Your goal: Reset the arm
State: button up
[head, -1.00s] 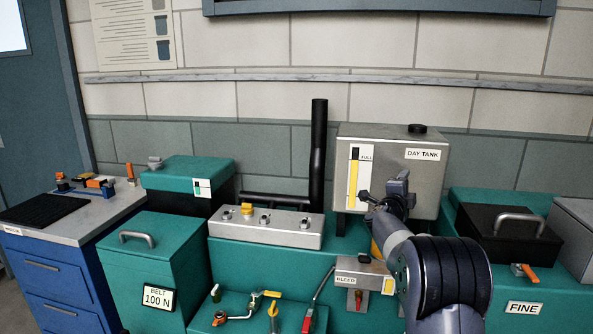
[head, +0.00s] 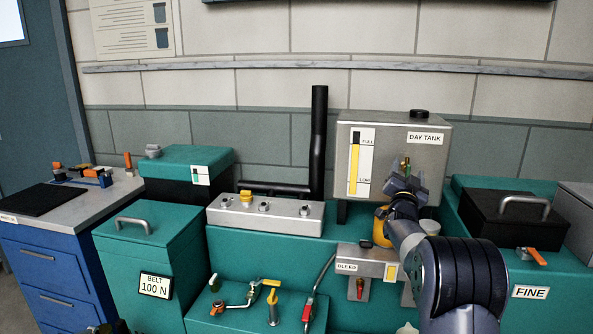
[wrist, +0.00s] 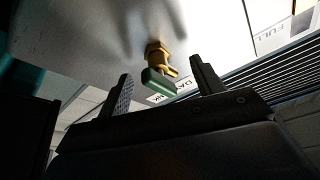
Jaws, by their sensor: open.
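My gripper (head: 408,183) is in front of the lower right part of the grey day tank (head: 436,160). Its fingers stand apart and empty in the wrist view (wrist: 162,70). A small brass valve with a green handle (wrist: 158,82) shows between and beyond the fingertips there. The valve's brass top (head: 405,163) shows just above my gripper in the head view. I cannot tell the exact gap between fingers and handle. My arm hides part of the tank's lower right and the area beneath.
The tank's yellow level gauge (head: 354,165) is left of my gripper. A bleed box (head: 352,267) with a red valve is below. A black lidded box (head: 508,220) stands right. A blue bench (head: 50,265) with small parts is far left.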

jog(key=n+y+p, duration=0.1)
jog(key=n, duration=0.1)
jog(key=n+t+y+p, duration=0.1)
jog(key=n, duration=0.1)
jog(key=shift+r+n+p, duration=0.2)
jog(key=shift+n+p, duration=0.2)
jog(key=shift+f+n+y+p, duration=0.15)
jog(key=shift+n+y+p, duration=0.5)
jog(key=shift+n, duration=0.55)
jog(key=shift+f, duration=0.1)
